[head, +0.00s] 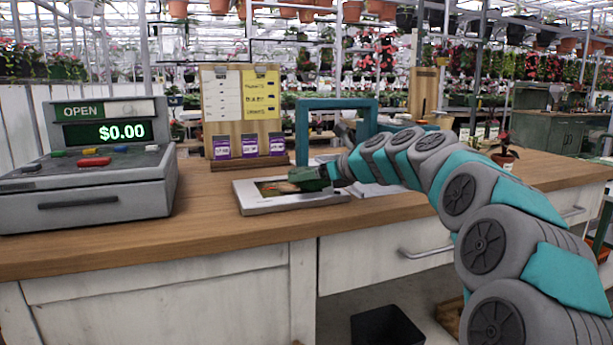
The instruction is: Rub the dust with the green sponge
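My arm reaches in from the right over the wooden counter. My gripper (326,174) is low over a flat white book-like slab (255,208) with a dark picture on its top. A dark green piece (308,178) shows at the gripper's tip, just above or touching the slab. It may be the green sponge, but I cannot tell it clearly from the gripper itself. The fingers are too small and dark to tell open from shut. I cannot make out dust; a brownish-orange patch (275,187) on the slab may be part of the picture.
A grey cash register (88,190) stands at the left of the counter (190,222). A wooden board with cards (240,105) stands behind the slab. A teal frame (302,130) is behind my gripper. A small potted plant (505,155) is at the right. The counter front-left of the slab is clear.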

